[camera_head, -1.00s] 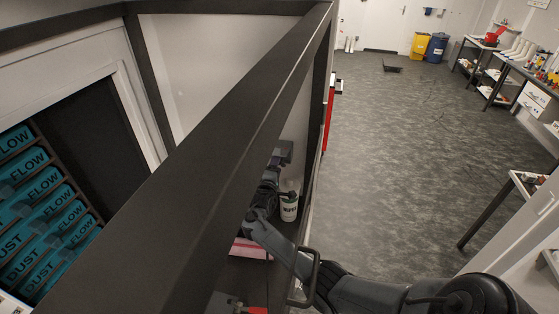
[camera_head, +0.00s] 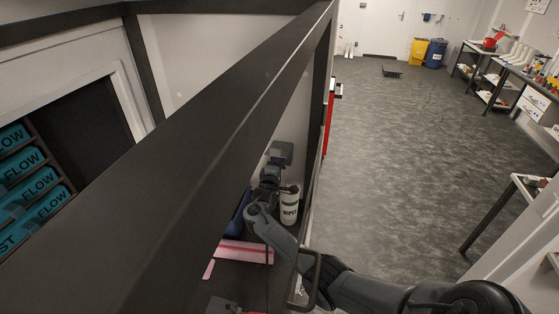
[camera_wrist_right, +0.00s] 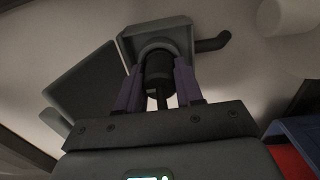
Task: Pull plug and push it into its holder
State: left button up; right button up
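In the right wrist view, the two purple fingers of my right gripper (camera_wrist_right: 158,90) stand on either side of a dark round plug (camera_wrist_right: 157,72), which fills the gap between them. A thin dark cable runs from the plug back toward the gripper. The plug's far end is at a grey box-shaped housing (camera_wrist_right: 185,38); I cannot tell how deep it sits. In the head view, my right gripper (camera_head: 269,176) is small and dark, by a grey box at the wall. The plug cannot be made out there. I cannot tell which fixture is the holder. My left gripper is not in view.
A white wipes tub (camera_head: 289,207) stands close beside my right wrist. A pink-and-white item (camera_head: 245,252) lies on the dark bench. A thick black frame beam (camera_head: 215,130) crosses the head view and hides much of the bench. The floor at right is open.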

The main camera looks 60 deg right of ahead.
grip_shut()
jog(key=shift+a+p, duration=0.3)
jog(key=shift+p, duration=0.05)
jog(key=shift+p+v, duration=1.4)
jog(key=shift+v, duration=0.85)
jog(key=shift+s+a, duration=0.1)
jog(key=shift+a, duration=0.1)
